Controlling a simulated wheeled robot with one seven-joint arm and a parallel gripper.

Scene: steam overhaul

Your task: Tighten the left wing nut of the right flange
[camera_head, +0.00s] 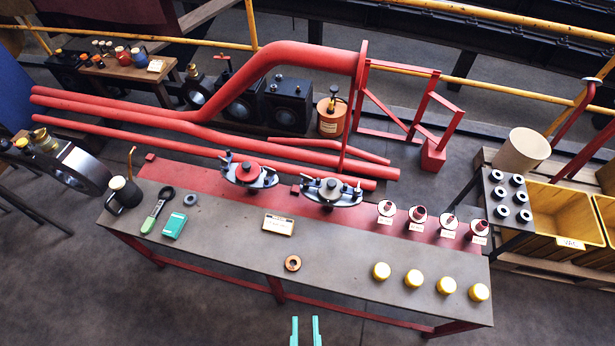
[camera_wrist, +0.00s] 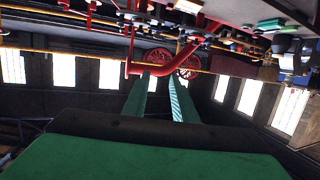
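The right flange (camera_head: 331,193) is a dark oval with a grey round hub, on the red back strip of the workbench. Its left wing nut (camera_head: 308,182) is a small dark part at the flange's left end; how tight it is cannot be told. Another wing nut (camera_head: 356,189) is at its right end. My gripper (camera_head: 306,331) shows at the bottom edge as two teal fingers, apart and empty, in front of the bench and away from the flange. In the wrist view the fingers (camera_wrist: 160,95) are also apart, with nothing between them.
The left flange (camera_head: 249,175) has a red hub. The bench (camera_head: 340,255) also bears a green-handled tool (camera_head: 157,210), a teal box (camera_head: 174,225), a label block (camera_head: 279,225), a copper ring (camera_head: 292,263) and several yellow caps (camera_head: 414,278). Red pipes (camera_head: 200,135) run behind.

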